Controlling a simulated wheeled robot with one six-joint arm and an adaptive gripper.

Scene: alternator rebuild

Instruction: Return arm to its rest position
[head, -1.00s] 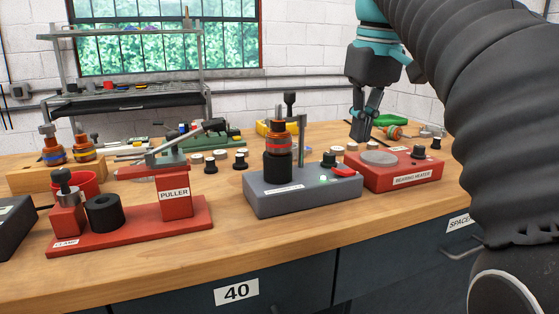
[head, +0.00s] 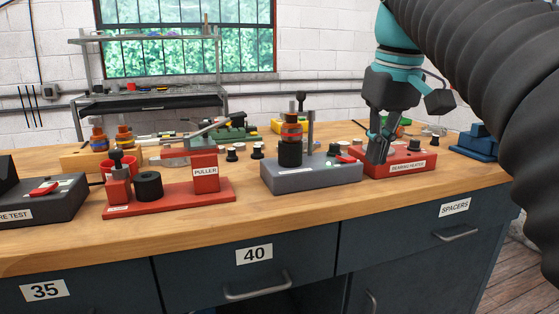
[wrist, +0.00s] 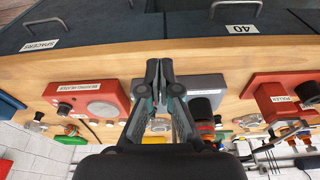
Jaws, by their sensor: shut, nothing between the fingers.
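My gripper (head: 378,152) is shut and empty. In the head view it hangs pointing down above the workbench (head: 300,208), in front of the left part of the red bearing heater (head: 408,167). In the wrist view my gripper (wrist: 158,72) shows in the middle, its fingertips together and pointing at the bench front edge. The bearing heater (wrist: 80,98) lies left of the fingers there. A grey fixture (wrist: 195,84) is partly hidden behind them. My arm comes in from the upper right of the head view.
The grey fixture (head: 310,178) holds an orange and black part (head: 290,141). A red puller (head: 205,172) stands to its left, and a dark tester (head: 40,202) at the far left. A blue item (head: 478,143) is at the right. The bench's front strip is clear.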

